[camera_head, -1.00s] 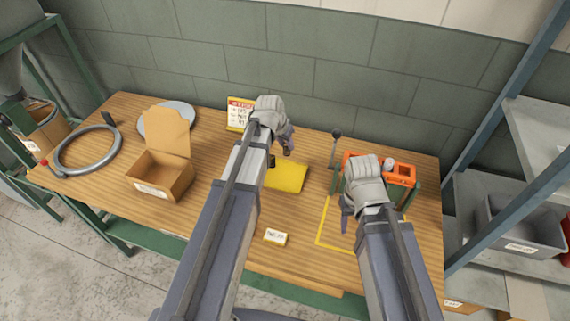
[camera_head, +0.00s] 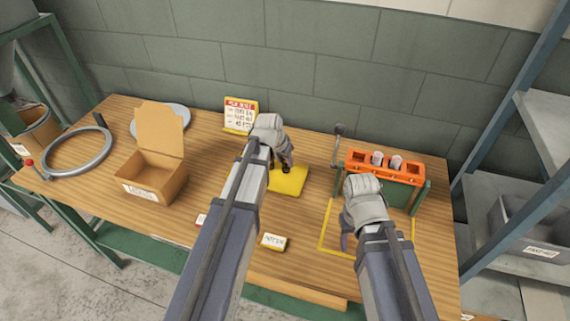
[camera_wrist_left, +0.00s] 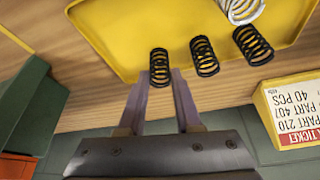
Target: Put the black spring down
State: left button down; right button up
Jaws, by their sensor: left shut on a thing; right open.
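My left gripper (camera_head: 287,168) is shut on a black spring (camera_wrist_left: 160,66), upright between its fingertips at the edge of the yellow tray (camera_wrist_left: 120,42). The tray also shows in the head view (camera_head: 288,183), right under the gripper. I cannot tell whether the held spring touches the tray. Two more black springs, a middle one (camera_wrist_left: 204,56) and an outer one (camera_wrist_left: 252,44), stand in a row beside it. A pale spring (camera_wrist_left: 240,9) is partly cut off by the frame edge. My right gripper (camera_head: 344,242) is open over the yellow-outlined area; its fingers are partly hidden.
An orange-topped rack (camera_head: 408,174) holding two pale cylinders stands behind my right gripper. A lever (camera_head: 337,140) rises to its left. A red-headed ticket (camera_head: 240,115) stands behind the tray. A cardboard box (camera_head: 155,178) and a grey ring (camera_head: 78,150) are at left. A small label block (camera_head: 273,242) lies in front.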

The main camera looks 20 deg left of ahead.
pick_arm(q)
jog(key=shift+f, duration=0.15)
pick_arm(e)
jog(key=shift+f, duration=0.15)
pick_arm(q)
jog(key=c, duration=0.6)
grip_release()
jog(key=shift+r, duration=0.25)
pick_arm(e)
jog(key=shift+r, duration=0.25)
pick_arm(q)
jog(key=shift+s+r+p, duration=0.2)
jog(key=shift+r+p, duration=0.4)
pick_arm(e)
jog(key=shift+r, duration=0.6)
pick_arm(q)
jog(key=p+v, duration=1)
jog(key=v, duration=0.1)
jog(key=s+d+f+g+y, duration=0.1)
jog(key=s+d+g, duration=0.1)
jog(key=s+d, duration=0.5)
jog(key=s+d+g+y, duration=0.1)
jog(key=s+d+g, duration=0.1)
jog(key=s+d, duration=0.5)
jog(key=s, duration=0.5)
jog(key=shift+d+f+m+g+y, duration=0.25)
jog(key=shift+f+m+g+y, duration=0.05)
jog(key=shift+f+m+g, duration=0.1)
pick_arm(e)
notch_tip(320, 180, up, 10)
